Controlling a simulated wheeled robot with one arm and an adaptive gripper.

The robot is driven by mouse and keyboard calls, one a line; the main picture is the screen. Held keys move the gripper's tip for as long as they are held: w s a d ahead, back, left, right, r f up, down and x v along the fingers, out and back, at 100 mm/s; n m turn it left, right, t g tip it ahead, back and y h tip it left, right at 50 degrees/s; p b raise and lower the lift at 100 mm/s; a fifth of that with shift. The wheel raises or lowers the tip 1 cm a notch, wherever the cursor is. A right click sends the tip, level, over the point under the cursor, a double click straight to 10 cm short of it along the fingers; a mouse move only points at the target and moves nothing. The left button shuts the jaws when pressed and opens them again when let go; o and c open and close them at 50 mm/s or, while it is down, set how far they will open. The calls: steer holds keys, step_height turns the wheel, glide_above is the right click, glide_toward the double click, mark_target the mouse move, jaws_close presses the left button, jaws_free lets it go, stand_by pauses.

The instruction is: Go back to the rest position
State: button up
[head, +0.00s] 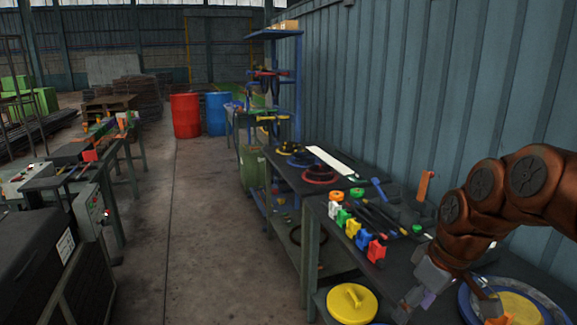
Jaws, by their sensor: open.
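My brown arm comes in from the right edge. My gripper (447,302) hangs at its end, low on the right, pointing down over the near part of the dark workbench (405,190). Its fingers look apart and I see nothing held between them.
Several coloured blocks (362,240) and dark tools lie on the bench. A yellow round lid (352,303) sits below its edge. A corrugated wall (430,80) runs behind. The concrete aisle (205,220) is clear, with red (185,115) and blue (218,113) barrels beyond.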

steer(key=s+a+f+m+g+h, duration=0.1)
steer(key=s+a+f+m, duration=0.2)
steer(key=s, duration=0.7)
steer(key=s+a+f+m+g+h, duration=0.1)
steer(key=s+f, duration=0.4)
steer(key=s, duration=0.6)
steer(key=a+m+g, duration=0.1)
steer(key=a, duration=0.1)
steer(key=shift+s+a+f+m, duration=0.15)
steer(key=shift+s+a+m, duration=0.15)
steer(key=shift+a+m, duration=0.1)
